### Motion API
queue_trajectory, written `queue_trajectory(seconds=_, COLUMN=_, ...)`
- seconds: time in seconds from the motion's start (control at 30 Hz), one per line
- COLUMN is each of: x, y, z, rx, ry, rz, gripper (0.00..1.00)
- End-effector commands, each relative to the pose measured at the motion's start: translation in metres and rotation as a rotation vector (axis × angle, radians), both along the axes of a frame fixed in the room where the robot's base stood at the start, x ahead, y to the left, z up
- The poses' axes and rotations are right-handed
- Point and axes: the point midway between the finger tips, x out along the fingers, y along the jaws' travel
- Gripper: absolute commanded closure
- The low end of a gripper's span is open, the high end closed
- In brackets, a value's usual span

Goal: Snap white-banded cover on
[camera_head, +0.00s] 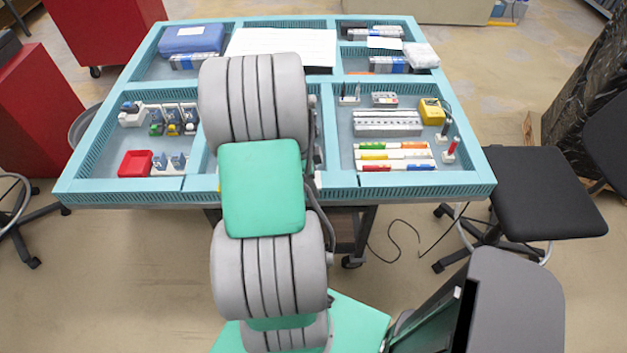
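I cannot make out a white-banded cover for certain. Several white strips with coloured bands (393,154) lie in the right front compartment of the blue-framed worktable (415,192). A grey-white slotted block (387,123) lies behind them, with a small white box (384,99) behind it. My gripper is not visible. My own grey and green arm covers the middle front compartment and hides most of what lies there.
A red bin (135,163) is at the front left and a yellow device (432,111) at the right. The back compartments hold a blue case (191,40), papers and boxes. A black chair (547,190) stands to the right.

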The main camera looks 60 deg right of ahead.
Motion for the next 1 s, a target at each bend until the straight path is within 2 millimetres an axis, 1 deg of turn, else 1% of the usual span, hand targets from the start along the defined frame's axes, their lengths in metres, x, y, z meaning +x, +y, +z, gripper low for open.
queue_trajectory(seconds=0.33, x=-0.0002, y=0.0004, z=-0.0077, rx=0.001, ry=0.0, rz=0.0, gripper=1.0)
queue_trajectory(seconds=0.47, x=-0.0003, y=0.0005, z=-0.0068, rx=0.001, ry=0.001, rz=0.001, gripper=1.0)
queue_trajectory(seconds=0.5, x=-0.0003, y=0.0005, z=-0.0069, rx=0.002, ry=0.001, rz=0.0, gripper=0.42)
queue_trajectory(seconds=0.77, x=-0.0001, y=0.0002, z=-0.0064, rx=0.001, ry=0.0, rz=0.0, gripper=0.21)
queue_trajectory(seconds=0.93, x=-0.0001, y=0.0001, z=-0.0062, rx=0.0, ry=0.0, rz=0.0, gripper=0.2)
queue_trajectory(seconds=0.97, x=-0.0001, y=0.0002, z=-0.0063, rx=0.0, ry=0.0, rz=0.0, gripper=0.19)
queue_trajectory(seconds=1.0, x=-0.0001, y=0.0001, z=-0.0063, rx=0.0, ry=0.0, rz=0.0, gripper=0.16)
